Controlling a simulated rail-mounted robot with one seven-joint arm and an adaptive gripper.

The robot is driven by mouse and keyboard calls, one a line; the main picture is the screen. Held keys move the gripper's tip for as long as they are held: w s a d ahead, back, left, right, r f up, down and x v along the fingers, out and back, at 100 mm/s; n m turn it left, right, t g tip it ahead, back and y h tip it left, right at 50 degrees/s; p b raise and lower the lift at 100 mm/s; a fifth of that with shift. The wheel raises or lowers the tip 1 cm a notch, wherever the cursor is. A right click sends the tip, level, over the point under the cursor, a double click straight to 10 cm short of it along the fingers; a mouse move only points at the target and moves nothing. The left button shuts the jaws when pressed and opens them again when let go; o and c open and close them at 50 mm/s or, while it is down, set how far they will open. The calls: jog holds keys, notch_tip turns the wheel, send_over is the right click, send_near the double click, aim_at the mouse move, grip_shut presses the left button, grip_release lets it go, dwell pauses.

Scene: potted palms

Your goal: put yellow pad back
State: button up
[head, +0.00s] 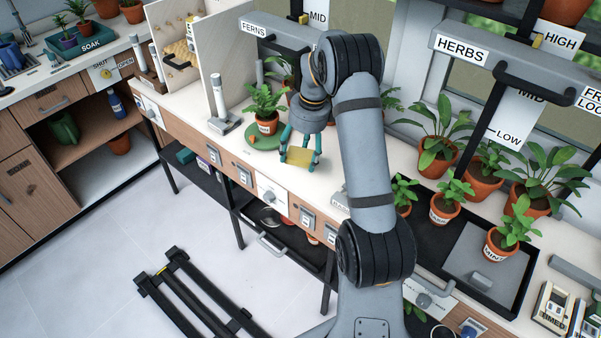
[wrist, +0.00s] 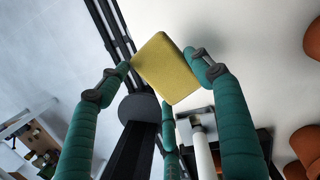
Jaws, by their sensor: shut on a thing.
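The yellow pad (head: 298,157) is held between the teal fingertips of my gripper (head: 300,150), over the front part of the white bench. In the wrist view the pad (wrist: 165,68) is a tilted square, with a fingertip at its left and right edges and another finger below it. My gripper (wrist: 158,65) is shut on it. Whether the pad touches the bench top is unclear. A perforated partitioned bay (head: 181,30) at the back left holds a yellow item (head: 179,53), partly hidden by its panel.
A potted fern (head: 266,106) stands on a green round mat (head: 262,137) just left of my gripper. A grey post (head: 219,104) stands further left. Several herb pots and a dark tray (head: 465,252) are on the right. Bare bench lies around the pad.

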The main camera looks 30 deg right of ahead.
aim_at(307, 158)
notch_tip(307, 158, down, 6)
jog(key=shift+f, duration=0.15)
jog(key=shift+f, duration=0.1)
jog(key=shift+f, duration=0.15)
jog(key=o, duration=1)
jog(key=shift+o, duration=0.6)
jog(key=r, duration=0.4)
jog(key=s+r, duration=0.1)
jog(key=r, duration=0.3)
jog(key=d+r, duration=0.1)
jog(key=r, duration=0.3)
jog(key=shift+s+d+r+b, duration=0.1)
jog(key=shift+s+r+b, duration=0.1)
jog(key=shift+r+b, duration=0.1)
